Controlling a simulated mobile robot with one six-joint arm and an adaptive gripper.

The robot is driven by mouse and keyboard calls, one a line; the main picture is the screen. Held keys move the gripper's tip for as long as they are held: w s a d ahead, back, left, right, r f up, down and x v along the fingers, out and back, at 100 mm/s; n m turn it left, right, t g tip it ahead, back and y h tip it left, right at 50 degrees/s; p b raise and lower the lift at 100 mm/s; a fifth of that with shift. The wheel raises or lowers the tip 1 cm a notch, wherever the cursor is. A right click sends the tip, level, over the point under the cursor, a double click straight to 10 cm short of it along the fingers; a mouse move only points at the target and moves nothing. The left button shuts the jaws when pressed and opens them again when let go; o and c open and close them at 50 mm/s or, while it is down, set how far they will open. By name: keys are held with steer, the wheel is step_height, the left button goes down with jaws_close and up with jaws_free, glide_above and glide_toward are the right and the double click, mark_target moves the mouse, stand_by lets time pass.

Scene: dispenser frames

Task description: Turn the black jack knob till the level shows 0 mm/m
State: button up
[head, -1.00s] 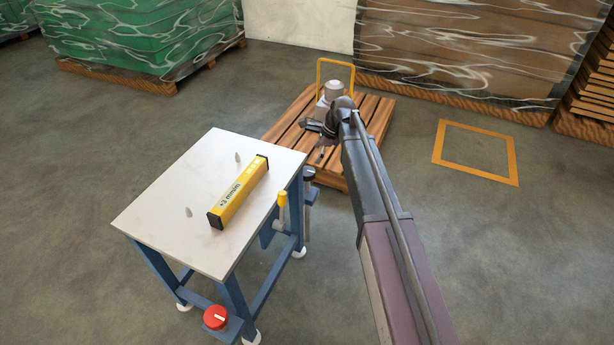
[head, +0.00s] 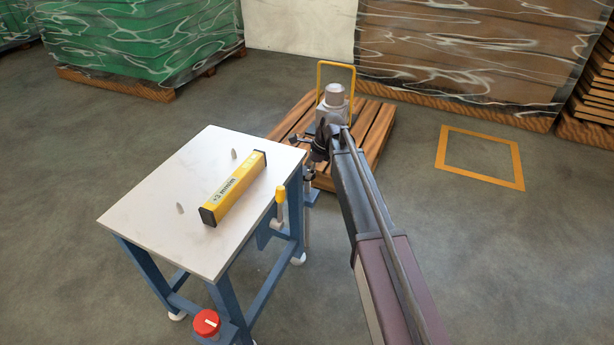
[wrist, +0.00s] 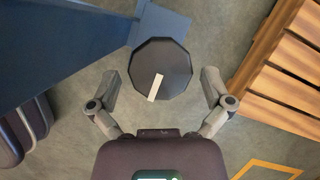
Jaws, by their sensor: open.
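The black jack knob (wrist: 160,68) shows in the wrist view as a dark many-sided disc with a white pointer stripe. My gripper (wrist: 163,85) is open, with one finger on each side of the knob and gaps on both sides. In the head view my gripper (head: 318,150) is at the table's far right corner, and my arm hides most of the knob there. The yellow level (head: 234,189) lies on the white table top (head: 150,200); its label seems to read +3 mm/m.
A red knob (head: 206,322) sits low at the table's near leg, and a yellow-handled lever (head: 280,198) is on its right side. A wooden pallet (head: 375,135) stands behind, bearing a grey object (head: 334,98). Two grey pegs stand on the table.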

steer(key=shift+a+f+b, duration=0.2)
steer(key=shift+f+b, duration=0.1)
steer(key=shift+f, duration=0.2)
steer(key=c, duration=0.9)
steer(key=shift+n+g, duration=0.3)
steer(key=shift+n, duration=0.5)
